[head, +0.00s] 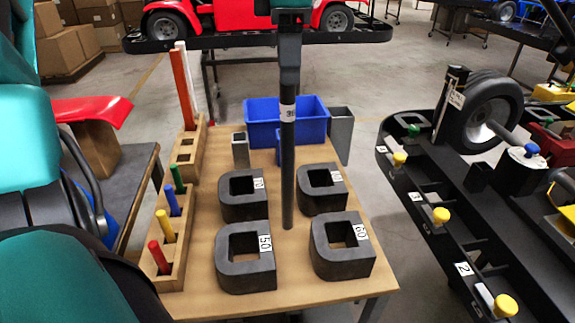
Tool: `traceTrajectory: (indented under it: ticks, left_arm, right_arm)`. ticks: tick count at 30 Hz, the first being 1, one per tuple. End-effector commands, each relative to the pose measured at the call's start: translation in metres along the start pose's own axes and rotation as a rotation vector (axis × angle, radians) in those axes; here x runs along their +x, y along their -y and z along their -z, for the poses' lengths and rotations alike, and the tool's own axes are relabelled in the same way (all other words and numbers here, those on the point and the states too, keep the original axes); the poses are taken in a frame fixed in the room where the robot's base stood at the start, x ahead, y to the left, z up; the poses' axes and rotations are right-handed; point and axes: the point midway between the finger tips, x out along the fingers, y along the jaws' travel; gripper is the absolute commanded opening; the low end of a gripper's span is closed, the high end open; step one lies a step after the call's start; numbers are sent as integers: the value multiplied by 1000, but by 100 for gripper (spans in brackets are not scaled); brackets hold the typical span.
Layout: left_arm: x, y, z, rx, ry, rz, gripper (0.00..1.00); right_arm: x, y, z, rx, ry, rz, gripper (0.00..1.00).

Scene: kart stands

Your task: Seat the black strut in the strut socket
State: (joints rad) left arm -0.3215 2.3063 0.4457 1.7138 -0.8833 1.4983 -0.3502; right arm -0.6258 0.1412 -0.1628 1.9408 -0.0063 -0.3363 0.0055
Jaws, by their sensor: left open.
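A black upright part (450,100) with a white label is beside the wheel on the kart at the right. I cannot tell whether it is the strut socket.
Dark blocks with square openings (246,279) surround the strut's foot on the wooden table (300,292). A wooden rack (168,275) with coloured pegs lines the left side. A blue bin (262,131) and grey tubes stand behind. Floor separates the table from the black kart frame (425,205).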

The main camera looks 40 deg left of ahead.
Motion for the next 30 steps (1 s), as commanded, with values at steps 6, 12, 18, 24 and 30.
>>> traceTrajectory:
  ticks: [6, 12, 18, 24, 30]
  left_arm:
    - [21, 4, 1, 2, -1, 3, 56]
    - [49, 5, 2, 0, -1, 2, 56]
    - [56, 5, 1, -1, 1, 0, 56]
    - [55, 5, 2, -1, 0, 0, 48]
    - [55, 5, 2, -1, 0, -1, 29]
  right_arm:
    - [0, -1, -1, -2, 1, 0, 55]
    - [0, -1, -1, -2, 1, -1, 55]
    - [0, -1, -1, -2, 1, -1, 55]
    - [0, -1, -1, -2, 1, 0, 55]
    - [0, -1, -1, -2, 1, 0, 55]
